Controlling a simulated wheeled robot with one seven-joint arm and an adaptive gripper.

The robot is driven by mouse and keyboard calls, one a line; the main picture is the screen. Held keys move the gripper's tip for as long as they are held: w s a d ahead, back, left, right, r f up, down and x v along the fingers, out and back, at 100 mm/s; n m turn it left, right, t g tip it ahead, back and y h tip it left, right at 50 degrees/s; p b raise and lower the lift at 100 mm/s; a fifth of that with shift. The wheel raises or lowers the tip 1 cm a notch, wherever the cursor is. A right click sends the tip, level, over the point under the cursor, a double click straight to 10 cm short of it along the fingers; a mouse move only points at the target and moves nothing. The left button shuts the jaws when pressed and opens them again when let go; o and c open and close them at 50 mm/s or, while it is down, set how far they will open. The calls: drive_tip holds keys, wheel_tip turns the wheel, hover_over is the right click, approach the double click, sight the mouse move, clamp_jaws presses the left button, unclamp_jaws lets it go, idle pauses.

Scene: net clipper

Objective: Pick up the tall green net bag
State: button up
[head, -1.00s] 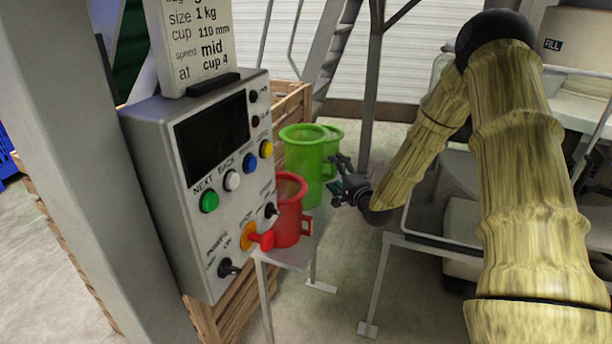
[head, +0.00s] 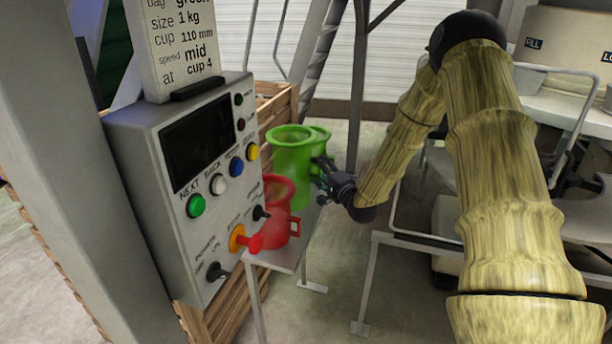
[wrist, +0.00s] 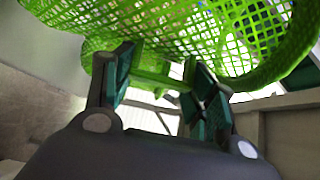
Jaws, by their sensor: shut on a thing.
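A tall green net bag (head: 288,165) stands on a small stand beside the control box, behind the red bag. A second green rim (head: 321,135) shows just behind it to the right. My gripper (head: 320,176) is at the right side of the green bags, fingers pointing left. In the wrist view, green mesh (wrist: 185,35) fills the top of the picture. The fingers (wrist: 158,75) are on either side of a narrow green part below the mesh, shut on it. I cannot tell clearly which of the two green bags this part belongs to.
A red bag (head: 277,210) with a side handle stands in front on the same stand (head: 285,258). The control box (head: 190,185) with buttons and a sign (head: 180,45) is close on the left. A wooden crate (head: 272,105) is behind. A metal frame (head: 375,275) stands right.

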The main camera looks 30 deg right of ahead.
drive_tip(key=shift+r, duration=0.1)
wheel_tip(320, 180, up, 10)
drive_tip(key=b, duration=0.1)
idle(0.5)
drive_tip(key=shift+o, duration=1.2)
drive_tip(key=c, duration=0.5)
drive_tip(key=shift+f, duration=0.2)
drive_tip(key=shift+c, duration=0.2)
